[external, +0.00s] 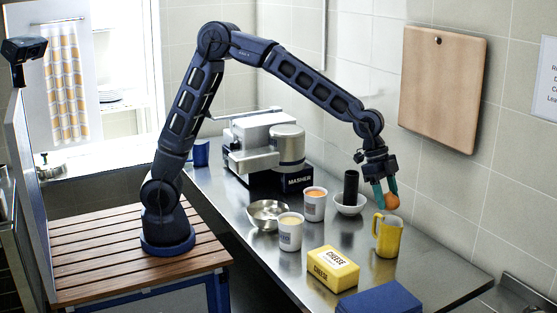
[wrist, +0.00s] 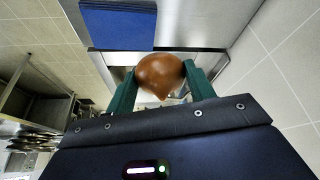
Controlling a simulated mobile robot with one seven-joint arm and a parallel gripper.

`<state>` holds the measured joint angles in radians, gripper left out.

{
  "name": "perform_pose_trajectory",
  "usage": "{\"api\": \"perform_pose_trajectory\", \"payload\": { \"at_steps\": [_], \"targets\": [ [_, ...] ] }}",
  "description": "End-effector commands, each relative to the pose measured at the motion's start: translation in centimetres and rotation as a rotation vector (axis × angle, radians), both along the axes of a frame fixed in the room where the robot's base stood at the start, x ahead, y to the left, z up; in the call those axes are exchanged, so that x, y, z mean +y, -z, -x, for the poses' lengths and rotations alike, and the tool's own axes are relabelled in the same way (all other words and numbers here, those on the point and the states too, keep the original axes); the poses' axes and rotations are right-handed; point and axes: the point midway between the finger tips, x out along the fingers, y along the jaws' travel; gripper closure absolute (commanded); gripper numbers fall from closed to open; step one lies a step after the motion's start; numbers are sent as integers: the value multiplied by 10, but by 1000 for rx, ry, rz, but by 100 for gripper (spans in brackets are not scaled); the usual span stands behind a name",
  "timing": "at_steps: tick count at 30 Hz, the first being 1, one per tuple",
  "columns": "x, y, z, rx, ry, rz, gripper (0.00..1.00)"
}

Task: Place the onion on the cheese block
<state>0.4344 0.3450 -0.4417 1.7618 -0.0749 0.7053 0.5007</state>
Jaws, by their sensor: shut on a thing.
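My gripper (external: 384,194) has its teal fingers shut on the brown-orange onion (external: 392,201). It holds the onion in the air at the right of the counter, close to the top of the yellow mug in the external view. In the wrist view the onion (wrist: 160,76) sits between the two fingertips. The cheese block (external: 333,268) is a yellow box marked CHEESE, lying on the counter to the left of and nearer than the gripper. Its top looks bare. The cheese block does not show in the wrist view.
The yellow mug (external: 387,237) stands just below the gripper. A blue item (external: 379,299) lies right of the cheese. Two cups (external: 290,232) (external: 315,204), a metal bowl (external: 268,214) and a white bowl with a dark upright object (external: 349,203) stand behind. The masher machine (external: 264,157) is farther back.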

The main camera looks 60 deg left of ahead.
Motion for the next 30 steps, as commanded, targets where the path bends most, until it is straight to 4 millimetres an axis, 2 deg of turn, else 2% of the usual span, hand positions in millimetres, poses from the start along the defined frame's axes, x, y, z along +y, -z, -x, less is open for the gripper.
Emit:
{"api": "perform_pose_trajectory", "payload": {
  "at_steps": [9, 15, 23, 26, 30],
  "targets": [
    [53, -13, 63, -4, -57, -8, 71],
    [80, -12, 94, -8, -88, -15, 71],
    [94, -7, 111, -9, -107, -21, 71],
    [95, 5, 112, -7, -109, -22, 71],
    [95, 34, 112, -6, -107, -23, 71]
  ]
}}
